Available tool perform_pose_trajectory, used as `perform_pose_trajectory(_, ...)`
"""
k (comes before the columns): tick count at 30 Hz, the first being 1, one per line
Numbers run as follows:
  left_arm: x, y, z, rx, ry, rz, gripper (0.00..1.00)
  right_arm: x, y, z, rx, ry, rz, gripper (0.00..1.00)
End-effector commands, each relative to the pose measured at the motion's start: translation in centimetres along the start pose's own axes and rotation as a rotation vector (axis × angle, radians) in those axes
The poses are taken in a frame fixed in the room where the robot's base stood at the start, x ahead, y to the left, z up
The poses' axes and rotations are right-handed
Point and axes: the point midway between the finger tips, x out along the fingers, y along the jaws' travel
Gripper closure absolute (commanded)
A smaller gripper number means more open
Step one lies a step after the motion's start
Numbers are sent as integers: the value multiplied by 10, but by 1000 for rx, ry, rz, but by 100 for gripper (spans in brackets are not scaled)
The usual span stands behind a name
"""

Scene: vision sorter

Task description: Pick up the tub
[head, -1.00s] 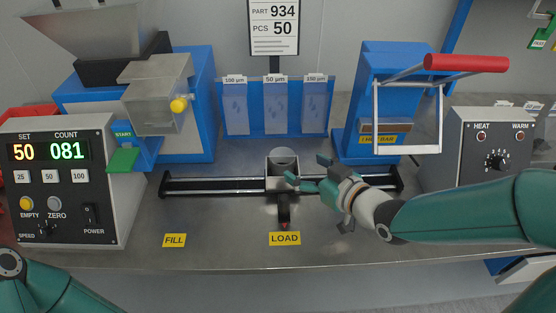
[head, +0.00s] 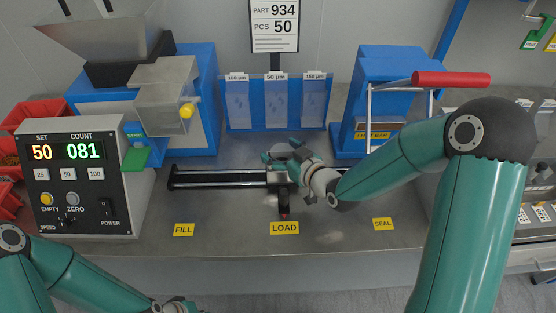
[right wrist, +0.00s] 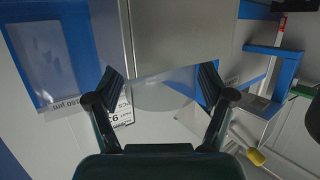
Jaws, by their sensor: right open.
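The tub (right wrist: 160,97) shows in the right wrist view as a pale translucent round shape between my fingers, beside a grey block (right wrist: 180,30). My right gripper (head: 281,153) is open over the carriage (head: 277,179) at the LOAD label, with its fingers (right wrist: 160,88) spread on either side of the tub. I cannot tell whether they touch it. In the head view the gripper hides the tub. My left gripper (head: 176,305) is partly in view at the bottom edge, and its fingers are cut off.
A black rail (head: 215,180) runs left from the carriage. The count box (head: 82,178) and the hopper machine (head: 166,95) stand left. Bag pouches (head: 275,102) hang behind. The blue sealer (head: 385,75) with its red handle (head: 452,79) stands right. The front bench is clear.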

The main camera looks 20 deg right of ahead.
Motion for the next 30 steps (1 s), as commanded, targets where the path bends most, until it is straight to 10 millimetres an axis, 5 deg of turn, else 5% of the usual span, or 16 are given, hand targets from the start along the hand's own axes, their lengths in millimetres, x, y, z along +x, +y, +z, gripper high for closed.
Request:
perform_pose_trajectory(4,-4,1,0,0,0,0,100,17,0,-1,1,0,0,19)
perform_pose_trajectory(12,-4,1,0,0,0,0,100,20,0,0,0,0,0,19)
perform_pose_trajectory(24,-4,1,0,0,0,0,100,20,0,0,0,0,0,84)
perform_pose_trajectory(30,-4,1,0,0,0,0,100,20,0,-1,0,3,0,90)
